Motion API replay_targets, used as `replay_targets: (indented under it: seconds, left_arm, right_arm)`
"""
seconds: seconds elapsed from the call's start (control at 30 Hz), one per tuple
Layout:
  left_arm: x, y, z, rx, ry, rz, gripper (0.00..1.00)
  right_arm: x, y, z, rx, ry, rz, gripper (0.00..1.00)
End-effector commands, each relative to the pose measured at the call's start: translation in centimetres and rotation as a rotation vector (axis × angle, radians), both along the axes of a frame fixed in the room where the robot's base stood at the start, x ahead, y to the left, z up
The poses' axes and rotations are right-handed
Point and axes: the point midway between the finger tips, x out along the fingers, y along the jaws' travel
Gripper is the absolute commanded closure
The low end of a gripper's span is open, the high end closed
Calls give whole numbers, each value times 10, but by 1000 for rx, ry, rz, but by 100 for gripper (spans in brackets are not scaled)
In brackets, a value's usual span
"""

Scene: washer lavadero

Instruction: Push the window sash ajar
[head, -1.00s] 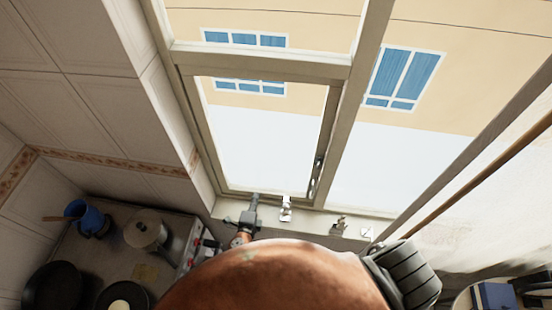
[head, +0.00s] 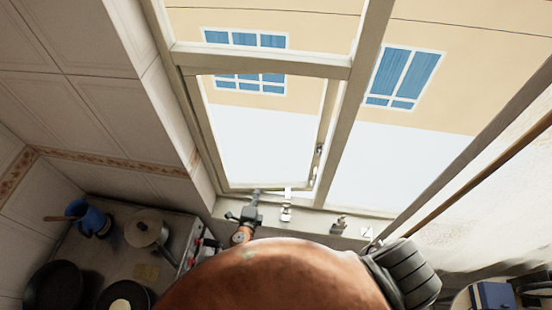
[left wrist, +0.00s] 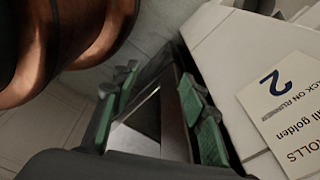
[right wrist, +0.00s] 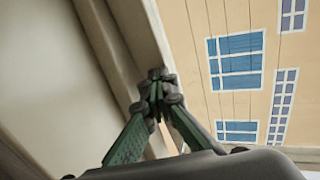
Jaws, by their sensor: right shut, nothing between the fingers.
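The window sash (head: 325,128) is a light-framed pane low in the window in the head view. It stands slightly out of its frame, with a narrow gap at its lower right. My right gripper (head: 255,198) is at the sash's bottom rail in the head view. In the right wrist view its fingertips (right wrist: 156,82) meet, shut and empty, close to a pale frame edge; I cannot tell whether they touch it. My left gripper (left wrist: 160,105) is open and empty in the left wrist view, away from the window. It is not visible in the head view.
Metal catches (head: 287,212) stand on the sill. A tiled wall is left of the window. A printed card (left wrist: 285,100) is beside the left gripper.

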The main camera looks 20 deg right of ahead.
Motion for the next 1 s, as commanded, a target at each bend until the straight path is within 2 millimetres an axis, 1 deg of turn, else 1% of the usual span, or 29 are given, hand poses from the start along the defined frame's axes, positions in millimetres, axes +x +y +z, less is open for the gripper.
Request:
replay_targets:
  seconds: [0.57, 0.67, 1.0]
  left_arm:
    - [-1, 0, 3, 0, 1, 0, 60]
    - [-1, 0, 7, 0, 1, 0, 60]
    - [-1, 0, 29, 0, 0, 0, 60]
  right_arm:
    - [9, -5, 1, 0, -2, 1, 100]
    - [6, -3, 3, 1, -2, 1, 100]
    - [-15, 10, 12, 0, 0, 0, 100]
